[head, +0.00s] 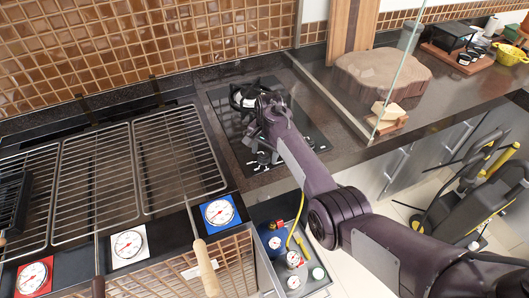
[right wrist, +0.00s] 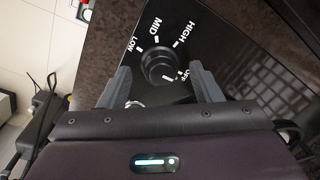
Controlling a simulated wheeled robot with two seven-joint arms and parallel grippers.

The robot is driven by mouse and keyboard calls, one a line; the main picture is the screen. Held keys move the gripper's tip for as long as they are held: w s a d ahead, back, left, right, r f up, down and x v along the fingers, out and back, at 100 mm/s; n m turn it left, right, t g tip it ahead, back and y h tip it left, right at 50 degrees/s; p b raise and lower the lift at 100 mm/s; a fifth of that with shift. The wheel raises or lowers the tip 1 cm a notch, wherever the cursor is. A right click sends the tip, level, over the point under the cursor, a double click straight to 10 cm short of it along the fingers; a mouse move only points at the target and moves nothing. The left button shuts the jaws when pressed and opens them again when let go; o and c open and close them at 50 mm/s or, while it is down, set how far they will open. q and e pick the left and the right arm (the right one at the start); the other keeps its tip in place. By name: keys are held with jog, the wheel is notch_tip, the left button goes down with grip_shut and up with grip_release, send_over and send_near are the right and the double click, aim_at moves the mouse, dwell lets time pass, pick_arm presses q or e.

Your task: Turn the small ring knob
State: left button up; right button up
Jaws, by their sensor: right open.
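A black round knob (right wrist: 158,66) sits on the dark cooktop panel in the right wrist view. White marks LOW, MID, HIGH and OFF stand around it, with a short white line on the OFF side. My right gripper (right wrist: 158,72) is open, one finger on each side of the knob, with gaps showing on both sides. I cannot tell how high the fingertips are above the panel. A second round part with a pale rim (right wrist: 134,103) is partly hidden by the left finger. In the head view, my right arm reaches over the black cooktop (head: 312,135) and hides part of it.
Grill grates (head: 98,190) lie left of the cooktop. A wooden-handled tool (head: 206,268) is at the front. A glass panel (head: 398,75) stands to the right, with a wood slab (head: 380,75) behind it. A tiled wall (head: 130,45) closes the back.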

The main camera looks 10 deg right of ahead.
jog(key=shift+f, duration=0.5)
jog(key=c, duration=1)
